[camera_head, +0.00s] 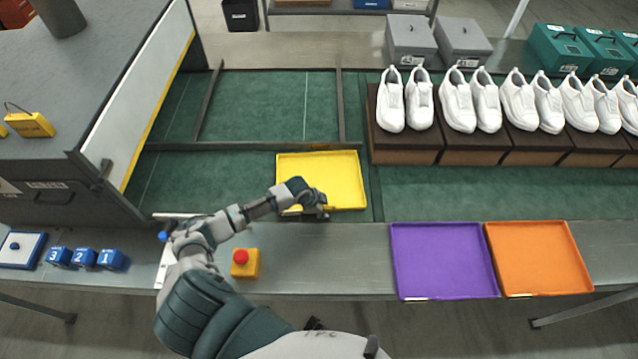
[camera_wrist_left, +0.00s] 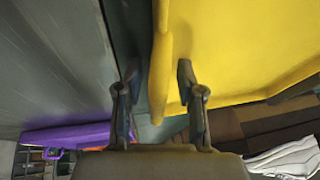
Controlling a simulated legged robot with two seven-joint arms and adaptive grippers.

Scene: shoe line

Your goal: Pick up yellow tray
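The yellow tray (camera_head: 340,175) lies flat on the green conveyor, close to its front edge. My left gripper (camera_head: 318,208) is at the tray's front rim, with the arm hiding part of the tray's lower left side. In the left wrist view the gripper (camera_wrist_left: 157,80) has its two fingers apart. The rim of the yellow tray (camera_wrist_left: 240,50) lies between them, one finger over the tray's inside and the other outside. I cannot tell whether either finger touches the rim. My right gripper is not in view.
A purple tray (camera_head: 443,262) and an orange tray (camera_head: 538,260) lie on the grey counter at the right. A yellow box with a red button (camera_head: 244,263) stands near my left forearm. White shoes (camera_head: 458,100) stand on brown boxes (camera_head: 405,148) behind, right of the yellow tray.

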